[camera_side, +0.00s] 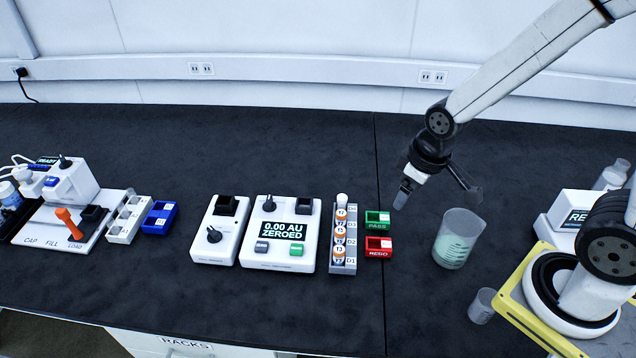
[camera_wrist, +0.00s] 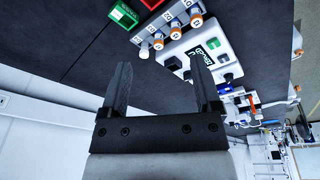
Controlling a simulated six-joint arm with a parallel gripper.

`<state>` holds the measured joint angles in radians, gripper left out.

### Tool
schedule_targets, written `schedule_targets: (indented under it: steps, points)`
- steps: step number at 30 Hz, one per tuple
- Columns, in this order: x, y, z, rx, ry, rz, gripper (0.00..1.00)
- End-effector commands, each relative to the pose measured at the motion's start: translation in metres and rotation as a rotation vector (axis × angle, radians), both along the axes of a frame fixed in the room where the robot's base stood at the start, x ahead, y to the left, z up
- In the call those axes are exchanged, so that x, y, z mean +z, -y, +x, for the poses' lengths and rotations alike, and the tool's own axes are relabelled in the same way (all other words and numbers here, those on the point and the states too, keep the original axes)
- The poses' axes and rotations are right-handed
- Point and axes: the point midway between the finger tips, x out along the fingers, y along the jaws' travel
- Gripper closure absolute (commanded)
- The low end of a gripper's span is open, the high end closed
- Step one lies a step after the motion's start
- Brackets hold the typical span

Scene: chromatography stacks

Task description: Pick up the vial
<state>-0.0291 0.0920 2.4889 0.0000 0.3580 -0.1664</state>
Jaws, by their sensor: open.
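Several vials stand upright in a narrow grey rack (camera_side: 343,268) near the middle of the bench in the side view. Most show orange tops, such as the front vial (camera_side: 338,262); the far-end vial (camera_side: 342,198) has a white top. Which one the task means cannot be told. In the wrist view the orange-topped vials (camera_wrist: 196,20) and the white-topped vial (camera_wrist: 143,52) show beyond my fingers. My gripper (camera_side: 435,195) is open and empty, raised above the bench to the right of the rack. Its two fingers (camera_wrist: 159,75) are spread apart in the wrist view.
A green PASS bin (camera_side: 377,217) and a red REDO bin (camera_side: 378,247) sit right of the rack. A beaker (camera_side: 458,238) stands below and right of my gripper. The zeroed reader (camera_side: 283,254) is left of the rack. Bare bench lies behind the rack.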

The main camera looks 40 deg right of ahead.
Motion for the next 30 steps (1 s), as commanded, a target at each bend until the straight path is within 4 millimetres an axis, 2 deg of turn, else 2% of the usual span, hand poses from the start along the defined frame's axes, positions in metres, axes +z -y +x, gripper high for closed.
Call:
schedule_targets:
  steps: [8,15,24,30]
  points:
    - [-0.03,-0.023,0.036,0.411,-0.062,-0.063,0.19]
    - [-0.066,-0.047,0.062,0.796,-0.11,-0.107,0.19]
    - [-0.113,-0.075,0.083,1.224,-0.154,-0.137,0.19]
    - [-0.128,-0.084,0.087,1.357,-0.166,-0.143,0.19]
